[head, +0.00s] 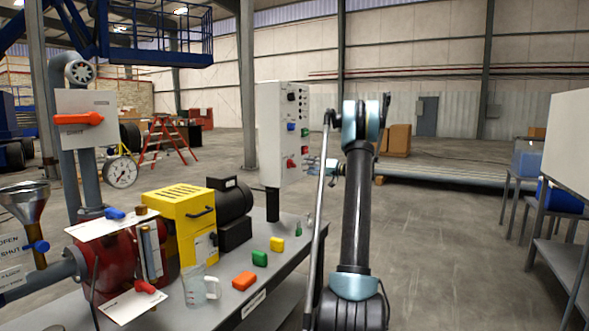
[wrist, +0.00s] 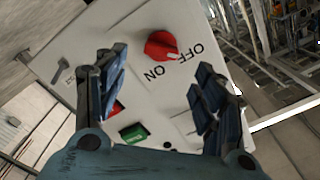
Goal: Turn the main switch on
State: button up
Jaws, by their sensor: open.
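The main switch is a red rotary knob (wrist: 162,46) on a pale control panel (wrist: 85,45), with OFF and ON lettered beside it. Its white mark is on the side nearer OFF. In the head view the red knob (head: 291,163) is low on the upright panel (head: 270,130). My gripper (wrist: 157,88) is open and empty in the wrist view, its fingers apart in front of the panel. The knob shows beyond and between the fingertips, with no visible contact. In the head view my arm hides most of the gripper, beside the panel's right edge.
A green button (wrist: 133,133) and a partly hidden red one (wrist: 113,108) are on the panel near my fingers. The bench (head: 262,288) holds a yellow pump unit (head: 185,218), a clear jug (head: 197,287) and coloured blocks. Open floor (head: 445,220) lies to the right.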

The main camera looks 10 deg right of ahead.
aim_at(292, 164)
jog(key=x, duration=0.8)
jog(key=shift+w+a, duration=0.25)
jog(key=shift+a, duration=0.05)
jog(key=c, duration=1.1)
